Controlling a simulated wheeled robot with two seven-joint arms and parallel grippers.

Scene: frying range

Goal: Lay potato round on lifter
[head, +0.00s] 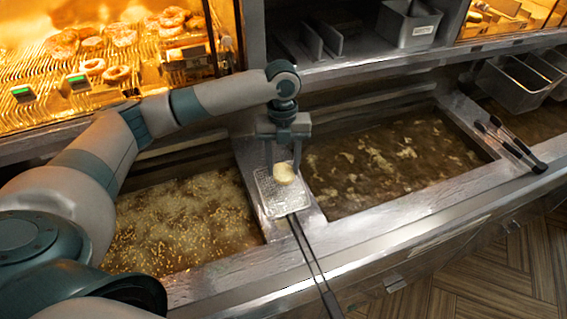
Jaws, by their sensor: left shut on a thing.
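My left gripper (283,165) points down over the far end of the lifter and is shut on a pale yellow potato round (285,174). The lifter (275,208) is a flat wire-mesh scoop with a long dark handle. It rests on the metal divider between two fryer vats, its handle reaching toward the front edge. The potato round is over the lifter's mesh; I cannot tell whether it touches it. My right gripper is not in view.
Bubbling oil vats lie left (185,220) and right (390,160) of the divider. Black-handled tongs (511,145) lie on the right rim. Metal bins (407,24) stand on the back shelf. A lit case of doughnuts (100,50) is at back left.

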